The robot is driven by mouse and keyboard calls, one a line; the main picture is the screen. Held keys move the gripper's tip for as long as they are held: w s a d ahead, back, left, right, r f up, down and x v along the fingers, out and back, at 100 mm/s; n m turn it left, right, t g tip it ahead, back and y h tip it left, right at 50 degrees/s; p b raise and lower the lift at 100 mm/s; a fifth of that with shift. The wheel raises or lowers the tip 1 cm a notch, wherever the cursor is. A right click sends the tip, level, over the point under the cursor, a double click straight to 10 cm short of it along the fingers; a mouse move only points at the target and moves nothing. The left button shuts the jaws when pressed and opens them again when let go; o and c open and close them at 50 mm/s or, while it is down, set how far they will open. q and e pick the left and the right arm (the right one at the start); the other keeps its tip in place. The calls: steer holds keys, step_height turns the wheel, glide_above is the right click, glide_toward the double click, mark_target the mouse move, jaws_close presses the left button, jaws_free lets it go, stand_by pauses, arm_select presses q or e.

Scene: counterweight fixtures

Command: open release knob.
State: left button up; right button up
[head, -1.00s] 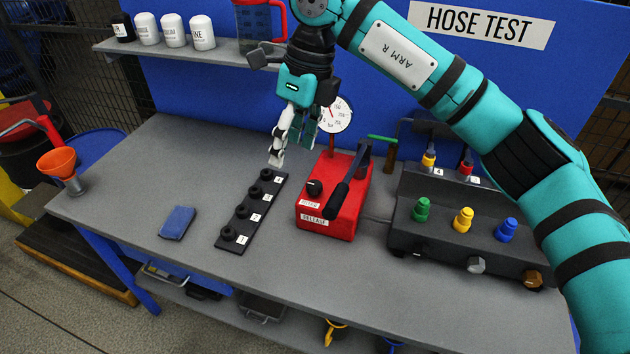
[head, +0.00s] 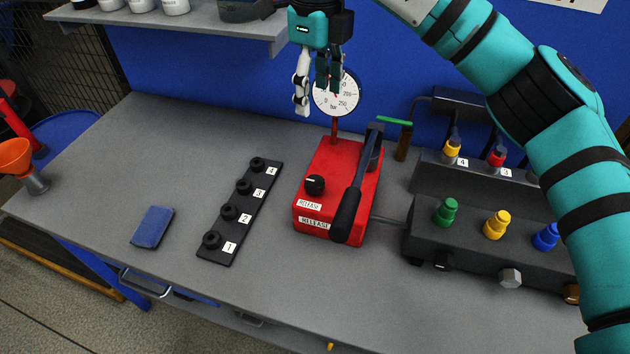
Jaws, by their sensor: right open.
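The release knob (head: 315,185) is a small black knob on the front left of the red pump box (head: 344,174), above white labels reading RELEASE. A black lever (head: 353,194) lies along the right side of the box, its grip pointing toward the front. My right gripper (head: 317,105) hangs at the back of the bench, fingers pointing down, open and empty. It is beyond the knob and apart from it, and its dark finger partly covers the round pressure gauge (head: 344,97). My left gripper does not show.
A black strip (head: 240,212) with several numbered sockets lies left of the box, with a blue cloth (head: 152,227) further left. A dark manifold (head: 470,245) with coloured fittings stands right. A shelf (head: 180,24) overhangs at the back left. The front bench is clear.

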step_height(320, 180, down, 4)
steer(key=b, duration=0.3)
glide_toward(316, 182)
arm_select(q)
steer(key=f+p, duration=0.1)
steer(key=p, duration=0.2)
arm_select(e)
step_height(316, 182, down, 9)
steer(key=shift+f, duration=0.1)
